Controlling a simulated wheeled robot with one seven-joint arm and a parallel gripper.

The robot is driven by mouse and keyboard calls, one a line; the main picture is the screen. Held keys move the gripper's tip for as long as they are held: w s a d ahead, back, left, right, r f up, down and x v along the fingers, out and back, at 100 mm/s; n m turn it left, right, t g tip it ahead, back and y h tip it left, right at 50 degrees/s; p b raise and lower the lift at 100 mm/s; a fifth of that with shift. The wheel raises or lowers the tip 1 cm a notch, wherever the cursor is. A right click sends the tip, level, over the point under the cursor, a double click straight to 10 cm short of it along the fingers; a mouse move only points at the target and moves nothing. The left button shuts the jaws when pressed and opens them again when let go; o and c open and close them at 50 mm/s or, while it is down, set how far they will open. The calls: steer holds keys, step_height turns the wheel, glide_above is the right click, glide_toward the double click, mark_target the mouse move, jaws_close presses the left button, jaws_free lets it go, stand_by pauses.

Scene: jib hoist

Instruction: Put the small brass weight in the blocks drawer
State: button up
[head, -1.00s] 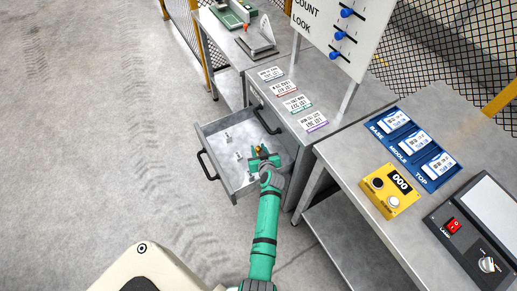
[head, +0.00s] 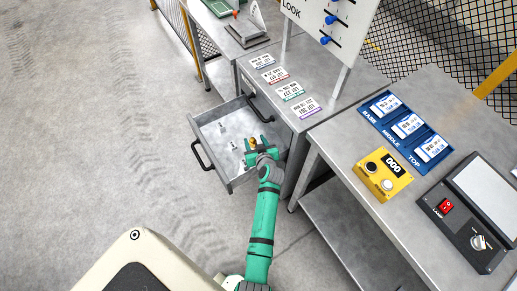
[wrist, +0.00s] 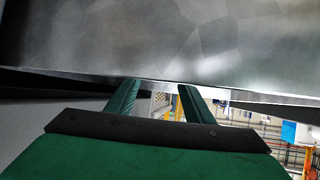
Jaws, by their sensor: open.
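A small brass-coloured piece (head: 253,141), which looks like the brass weight, shows at the fingers of my gripper (head: 256,145) in the head view. My gripper is over the right part of an open grey drawer (head: 238,124). The jaws are open. In the wrist view my two green fingers (wrist: 158,98) stand apart with nothing visible between them, and the brass piece does not show there. I cannot tell whether the piece rests on the drawer floor. No readable label shows on the drawer.
Small grey pieces (head: 233,146) lie in the drawer. A black handle (head: 198,155) is on its front. The cabinet top (head: 285,68) carries several label cards. A bench (head: 440,110) with a yellow counter box (head: 383,174) stands right. The floor at left is clear.

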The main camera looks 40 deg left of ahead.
steer(key=v, duration=0.7)
steer(key=shift+d, duration=0.2)
steer(key=shift+s+d, duration=0.1)
steer(key=shift+s, duration=0.05)
